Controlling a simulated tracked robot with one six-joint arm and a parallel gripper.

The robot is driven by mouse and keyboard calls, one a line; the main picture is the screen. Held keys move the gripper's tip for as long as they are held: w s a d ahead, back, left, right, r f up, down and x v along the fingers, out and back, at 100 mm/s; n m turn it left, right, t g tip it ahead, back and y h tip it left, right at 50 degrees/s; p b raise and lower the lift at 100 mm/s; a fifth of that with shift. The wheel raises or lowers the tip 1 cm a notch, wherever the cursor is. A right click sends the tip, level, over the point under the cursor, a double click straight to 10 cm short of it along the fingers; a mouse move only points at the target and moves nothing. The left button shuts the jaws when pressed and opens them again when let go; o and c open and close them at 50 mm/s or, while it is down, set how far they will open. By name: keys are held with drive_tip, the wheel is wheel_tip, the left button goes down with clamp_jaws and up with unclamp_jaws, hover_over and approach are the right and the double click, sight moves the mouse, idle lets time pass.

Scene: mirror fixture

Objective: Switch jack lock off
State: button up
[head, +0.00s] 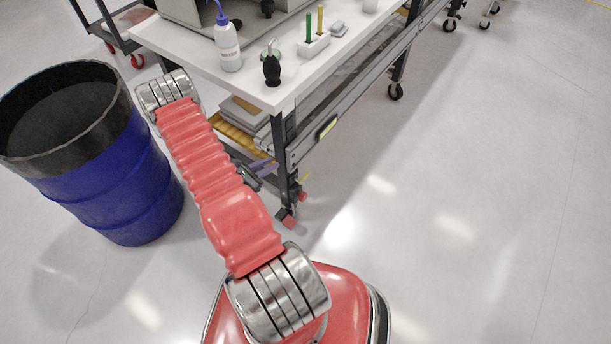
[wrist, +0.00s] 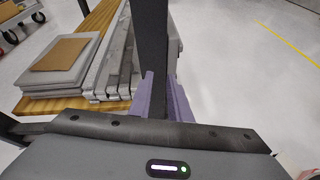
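The cart's front leg (head: 282,150) is a dark upright post. I cannot tell which of these is the jack lock; the foot is hidden in the wrist view. My gripper (head: 262,168) is beside the leg, below the tabletop, partly hidden by my red arm. In the wrist view its purple fingers (wrist: 162,85) are apart, with the dark post (wrist: 150,45) showing between them. I cannot tell whether they touch the post.
The white-topped cart (head: 270,90) carries a wash bottle (head: 228,48) and small tools. Its lower wooden shelf (wrist: 50,104) holds grey slabs (wrist: 60,62) near my fingers. A blue drum (head: 120,190) stands left of my arm. The floor on the right (head: 470,170) is clear.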

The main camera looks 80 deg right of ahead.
drive_tip(key=w+a+r+m+y, duration=0.1)
drive_tip(key=w+a+r+m, duration=0.3)
drive_tip(key=r, duration=0.6)
drive_tip(key=w+a+r+m+t+y, duration=0.1)
drive_tip(key=w+a+r, duration=0.2)
drive_tip(key=a+r, duration=0.45)
drive_tip(key=w+a+r+m+y, duration=0.1)
drive_tip(key=w+a+r+m, duration=0.2)
drive_tip(key=r, duration=0.9)
drive_tip(key=s+a+r+m+t+y, duration=0.1)
drive_tip(key=a+r+t+y, duration=0.2)
drive_tip(key=a, duration=0.9)
drive_tip(key=s+a+r+t+y, duration=0.1)
drive_tip(key=a+r+t+y, duration=0.2)
drive_tip(key=a+r, duration=0.6)
drive_tip(key=s+a+r+m+t+y, duration=0.1)
drive_tip(key=a+r+t+y, duration=0.2)
drive_tip(key=a, duration=1.2)
wheel_tip(320, 180, up, 3)
drive_tip(key=shift+s+r+m+t, duration=0.2)
drive_tip(key=shift+m+t, duration=0.1)
drive_tip(key=shift+t, duration=0.5)
